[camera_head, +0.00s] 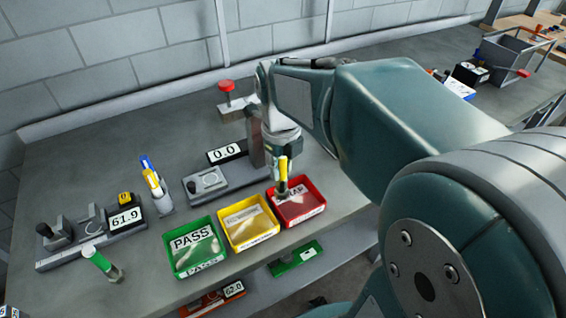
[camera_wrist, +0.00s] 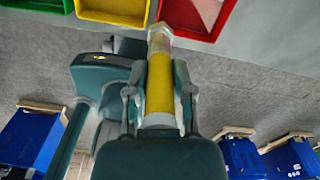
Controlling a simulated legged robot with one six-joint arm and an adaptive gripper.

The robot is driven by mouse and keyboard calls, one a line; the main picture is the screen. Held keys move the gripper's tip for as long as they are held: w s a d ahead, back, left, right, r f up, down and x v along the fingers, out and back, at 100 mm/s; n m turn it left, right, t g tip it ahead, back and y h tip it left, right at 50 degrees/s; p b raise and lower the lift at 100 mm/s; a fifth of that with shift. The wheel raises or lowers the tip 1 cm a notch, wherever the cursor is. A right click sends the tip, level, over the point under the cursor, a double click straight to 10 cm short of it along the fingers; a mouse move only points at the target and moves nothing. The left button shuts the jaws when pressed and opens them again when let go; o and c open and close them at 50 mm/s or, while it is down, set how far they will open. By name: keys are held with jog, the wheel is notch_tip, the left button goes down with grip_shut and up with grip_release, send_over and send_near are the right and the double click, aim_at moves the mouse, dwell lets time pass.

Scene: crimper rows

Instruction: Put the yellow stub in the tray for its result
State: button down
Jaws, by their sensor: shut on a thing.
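My gripper (camera_head: 281,158) is shut on the yellow stub (camera_head: 283,172), which is upright with a grey lower end. In the head view the stub appears in front of the red tray's inside; its height over the tray floor I cannot tell. In the wrist view my gripper (camera_wrist: 160,95) grips the yellow stub (camera_wrist: 160,85) by its sides, its pale end near the red tray (camera_wrist: 222,25). The red tray (camera_head: 322,207) has a partly hidden label. The yellow tray (camera_head: 262,239) stands in the middle and the green tray (camera_head: 169,256), labelled PASS, at left.
A tester with display 0.0 (camera_head: 227,152) stands behind the trays. Another, reading 61.9 (camera_head: 126,217), is at left. A red-knobbed device (camera_head: 226,87) stands behind.

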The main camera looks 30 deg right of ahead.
jog(key=shift+w+d+f, duration=0.45)
jog(key=shift+d+f, duration=0.45)
jog(key=shift+f, duration=0.7)
jog(key=shift+w+d+f, duration=0.5)
jog(key=shift+d+f, duration=0.4)
jog(key=shift+f, duration=0.65)
jog(key=shift+w+d+f, duration=0.45)
jog(key=shift+d+f, duration=0.45)
jog(key=shift+f, duration=0.7)
jog(key=shift+c, duration=2.4)
grip_release()
